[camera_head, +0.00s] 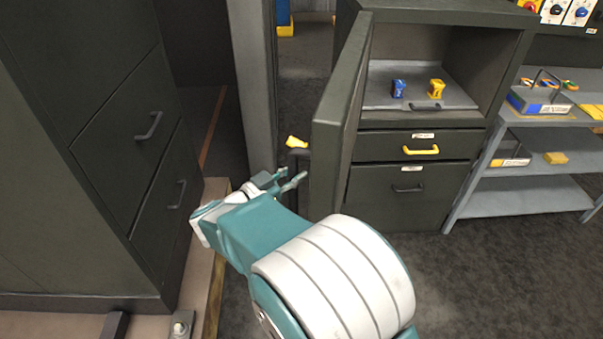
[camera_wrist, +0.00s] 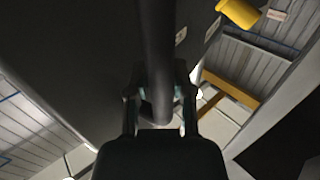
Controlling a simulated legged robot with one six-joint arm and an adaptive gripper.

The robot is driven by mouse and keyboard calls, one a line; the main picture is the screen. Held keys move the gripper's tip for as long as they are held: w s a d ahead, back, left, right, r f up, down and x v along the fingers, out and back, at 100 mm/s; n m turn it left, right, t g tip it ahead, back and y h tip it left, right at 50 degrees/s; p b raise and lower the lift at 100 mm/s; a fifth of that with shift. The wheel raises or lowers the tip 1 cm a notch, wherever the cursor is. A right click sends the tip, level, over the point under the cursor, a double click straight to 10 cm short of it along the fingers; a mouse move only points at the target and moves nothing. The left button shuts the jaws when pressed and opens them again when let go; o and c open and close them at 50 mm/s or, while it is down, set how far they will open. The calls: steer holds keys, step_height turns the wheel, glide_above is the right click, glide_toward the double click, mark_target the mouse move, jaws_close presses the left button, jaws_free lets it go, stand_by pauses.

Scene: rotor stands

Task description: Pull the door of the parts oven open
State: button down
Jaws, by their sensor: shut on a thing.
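The parts oven (camera_head: 412,45) is a dark cabinet whose upper compartment shows. Its dark door (camera_head: 340,115) stands swung out at the compartment's left side, wide open. My gripper (camera_head: 287,180) is at the far face of the door, low down. In the wrist view, my gripper (camera_wrist: 160,110) is shut around a dark bar handle (camera_wrist: 157,45), one finger on each side. In the head view the handle is mostly hidden by the door and gripper. A yellow knob-like piece (camera_wrist: 238,13) sits beside the handle and also shows in the head view (camera_head: 297,142).
Inside the oven, a grey tray (camera_head: 385,98) bears a blue part (camera_head: 398,88) and a yellow part (camera_head: 436,88). Drawers lie below, one with a yellow handle (camera_head: 421,150). A grey post (camera_head: 254,80) and dark cabinet (camera_head: 130,140) stand left. Shelves (camera_head: 535,190) stand right; floor before them is clear.

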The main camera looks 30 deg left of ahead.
steer(key=shift+a, duration=0.1)
steer(key=shift+c, duration=2.4)
jaws_free()
steer(key=v, duration=1.2)
steer(key=shift+a+f, duration=0.1)
